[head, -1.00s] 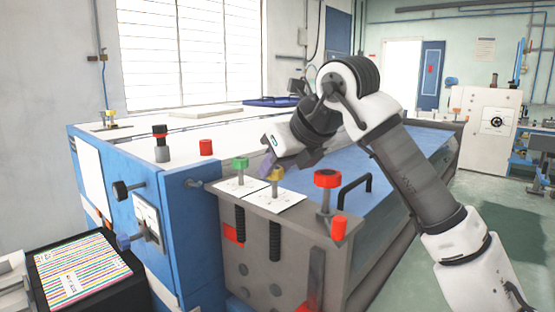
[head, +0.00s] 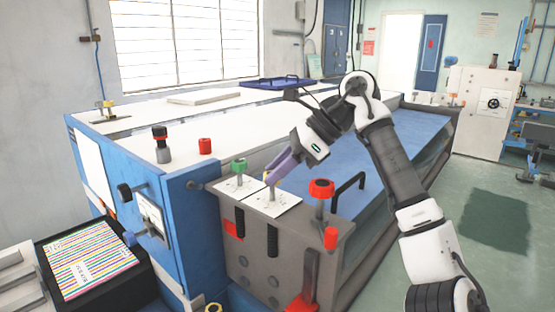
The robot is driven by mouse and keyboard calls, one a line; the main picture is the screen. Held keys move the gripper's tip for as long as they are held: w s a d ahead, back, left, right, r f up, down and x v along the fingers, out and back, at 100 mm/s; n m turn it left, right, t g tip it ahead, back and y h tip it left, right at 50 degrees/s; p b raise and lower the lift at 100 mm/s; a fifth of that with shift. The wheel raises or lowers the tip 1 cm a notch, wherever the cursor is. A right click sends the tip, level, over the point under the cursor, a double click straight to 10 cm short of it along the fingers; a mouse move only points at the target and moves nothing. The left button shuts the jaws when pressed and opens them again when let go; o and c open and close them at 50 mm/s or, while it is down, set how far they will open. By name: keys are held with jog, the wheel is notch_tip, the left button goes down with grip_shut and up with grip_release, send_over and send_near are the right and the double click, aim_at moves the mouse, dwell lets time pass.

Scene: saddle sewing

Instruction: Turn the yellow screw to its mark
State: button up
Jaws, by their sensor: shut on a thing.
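The yellow screw (head: 266,176) stands on a white marked card (head: 271,205) on the grey front block. Most of its head is hidden by the purple fingers of my gripper (head: 271,180), which comes down at a slant from the upper right and is shut on it. The mark on the card is too small to read, so I cannot tell how the screw lines up with it.
A green screw (head: 239,165) stands just left on its own card. A red knob (head: 321,188) and a black handle (head: 349,188) stand close on the right. A red cap (head: 205,146) and a black-and-red knob (head: 160,142) are on the blue cabinet at left.

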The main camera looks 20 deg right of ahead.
jog(key=shift+w+r+n+g, duration=0.1)
jog(key=shift+w+n+g, duration=0.05)
jog(key=shift+n+g, duration=0.9)
jog(key=shift+n, duration=0.35)
jog(key=o, duration=1)
jog(key=shift+c, duration=0.2)
